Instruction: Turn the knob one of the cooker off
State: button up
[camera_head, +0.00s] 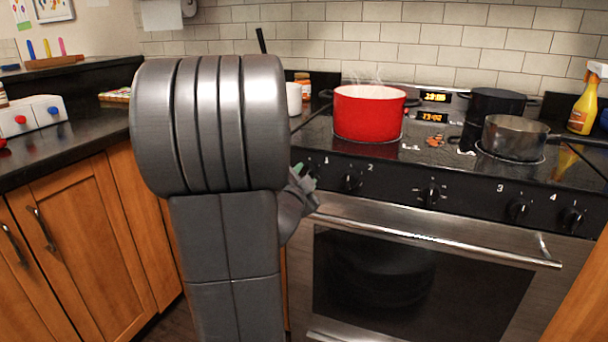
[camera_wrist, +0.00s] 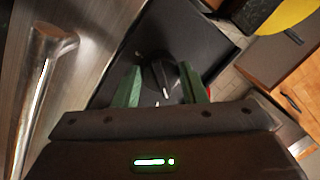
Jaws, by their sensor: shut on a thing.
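Knob one (camera_wrist: 160,74) is a black knob on the cooker's dark front panel, with a light line on it in the wrist view. The green fingers of my gripper (camera_wrist: 163,82) stand on either side of it, and my gripper is shut on it. In the head view my gripper (camera_head: 300,174) is at the left end of the panel, beside the number 1 mark, partly behind my arm. That knob is mostly hidden there. The cooker (camera_head: 420,150) has several more knobs to the right, including knob two (camera_head: 352,181).
A steaming red pot (camera_head: 369,113) stands on the cooktop's left side. A metal saucepan (camera_head: 514,137) and a black pot (camera_head: 496,103) stand on the right. The oven handle (camera_head: 432,240) runs below the knobs. Wooden cabinets (camera_head: 85,235) are at the left.

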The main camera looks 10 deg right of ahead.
jog(key=shift+n+g+p, duration=0.5)
jog(key=shift+n+p, duration=2.6)
jog(key=shift+n, duration=0.4)
jog(key=o, duration=1)
jog(key=p+v, duration=0.2)
jog(key=v, duration=1.1)
jog(key=shift+s+a, duration=0.25)
jog(key=shift+s, duration=0.1)
